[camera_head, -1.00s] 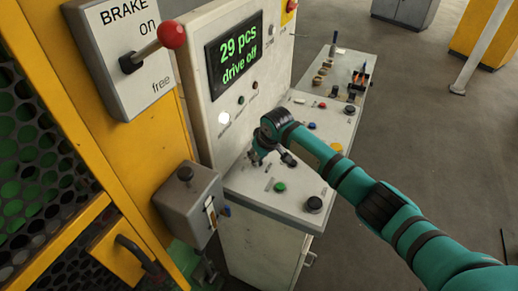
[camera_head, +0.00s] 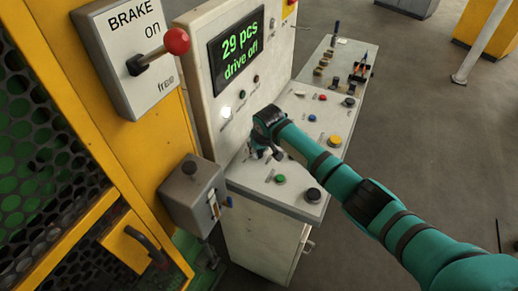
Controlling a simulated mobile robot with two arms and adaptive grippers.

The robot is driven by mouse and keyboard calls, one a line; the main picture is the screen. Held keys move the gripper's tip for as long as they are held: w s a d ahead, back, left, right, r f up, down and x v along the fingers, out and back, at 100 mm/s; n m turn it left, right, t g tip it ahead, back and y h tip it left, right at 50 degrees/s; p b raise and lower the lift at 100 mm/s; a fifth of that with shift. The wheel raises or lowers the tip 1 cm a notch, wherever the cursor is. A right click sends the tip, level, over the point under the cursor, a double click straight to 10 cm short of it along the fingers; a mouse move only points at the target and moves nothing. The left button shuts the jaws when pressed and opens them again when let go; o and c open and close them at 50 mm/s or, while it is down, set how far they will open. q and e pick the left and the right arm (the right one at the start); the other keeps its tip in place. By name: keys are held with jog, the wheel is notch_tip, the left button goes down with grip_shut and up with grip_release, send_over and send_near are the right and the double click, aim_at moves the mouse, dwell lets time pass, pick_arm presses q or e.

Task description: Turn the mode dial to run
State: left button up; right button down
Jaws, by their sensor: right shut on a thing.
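My right gripper (camera_head: 262,154) reaches in from the right over the sloped top of the control console (camera_head: 245,180). It points down at the back left of the console top, close to the upright panel. It is shut on a small control there, taken to be the mode dial, which the fingers and wrist hide. The dial's setting and label cannot be read. The display (camera_head: 236,50) on the upright panel reads "29 pcs" and "drive off". My left gripper is not in view.
A brake lever with a red ball (camera_head: 177,41) and a grey box (camera_head: 193,196) stand left of the console. A green button (camera_head: 280,179), a black knob (camera_head: 314,195) and a yellow button (camera_head: 335,140) sit near my right arm. Open floor lies to the right.

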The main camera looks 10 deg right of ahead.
jog(key=c, duration=1.3)
grip_release()
jog(key=shift+c, duration=0.2)
jog(key=shift+r, duration=0.15)
jog(key=v, duration=1.1)
jog(key=shift+s+r, duration=0.2)
jog(key=shift+r, duration=0.15)
